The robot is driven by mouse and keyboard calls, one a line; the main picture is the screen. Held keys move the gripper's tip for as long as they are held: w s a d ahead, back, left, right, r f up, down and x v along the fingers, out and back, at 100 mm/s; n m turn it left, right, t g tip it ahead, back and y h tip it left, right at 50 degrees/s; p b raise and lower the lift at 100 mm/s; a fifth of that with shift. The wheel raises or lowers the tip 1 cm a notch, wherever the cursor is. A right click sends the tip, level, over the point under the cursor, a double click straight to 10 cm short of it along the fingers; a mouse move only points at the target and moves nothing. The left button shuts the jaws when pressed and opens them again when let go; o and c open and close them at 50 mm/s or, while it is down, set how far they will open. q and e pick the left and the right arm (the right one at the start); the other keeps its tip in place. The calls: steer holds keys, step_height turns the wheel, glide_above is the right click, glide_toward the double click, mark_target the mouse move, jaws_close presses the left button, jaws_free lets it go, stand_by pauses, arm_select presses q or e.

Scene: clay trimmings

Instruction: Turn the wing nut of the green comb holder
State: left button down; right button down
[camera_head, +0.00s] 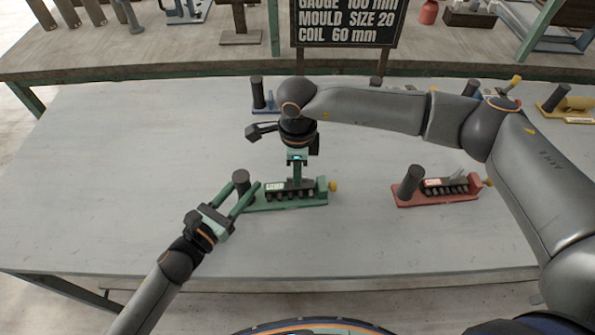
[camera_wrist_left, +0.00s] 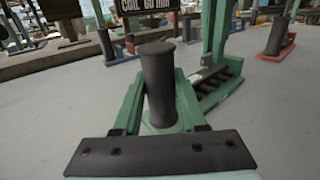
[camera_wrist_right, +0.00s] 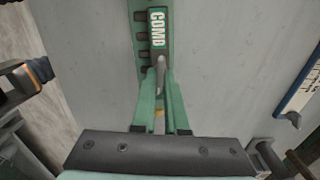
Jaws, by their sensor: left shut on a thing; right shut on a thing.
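The green comb holder (camera_head: 290,203) lies on the grey table, with a dark upright post at its left end and a yellow knob (camera_head: 333,186) at its right. My left gripper (camera_head: 248,193) is shut around the dark post (camera_wrist_left: 158,85). My right gripper (camera_head: 297,182) comes down from above onto the holder's top, right of the post. In the right wrist view its fingers (camera_wrist_right: 160,98) are shut on a grey metal piece, apparently the wing nut (camera_wrist_right: 160,72), beside the COMB label (camera_wrist_right: 157,28). The fingers hide part of that piece.
A red holder (camera_head: 440,195) of the same kind stands to the right, with a blue one (camera_head: 267,109) behind and a yellow one (camera_head: 565,105) at far right. My right arm spans the back. The table front is clear. A sign (camera_head: 345,25) stands behind.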

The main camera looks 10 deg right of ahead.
steer(key=n, duration=0.4)
steer(key=shift+n, duration=2.2)
steer(key=c, duration=0.9)
jaws_free()
steer(key=shift+c, duration=0.2)
step_height(320, 180, up, 12)
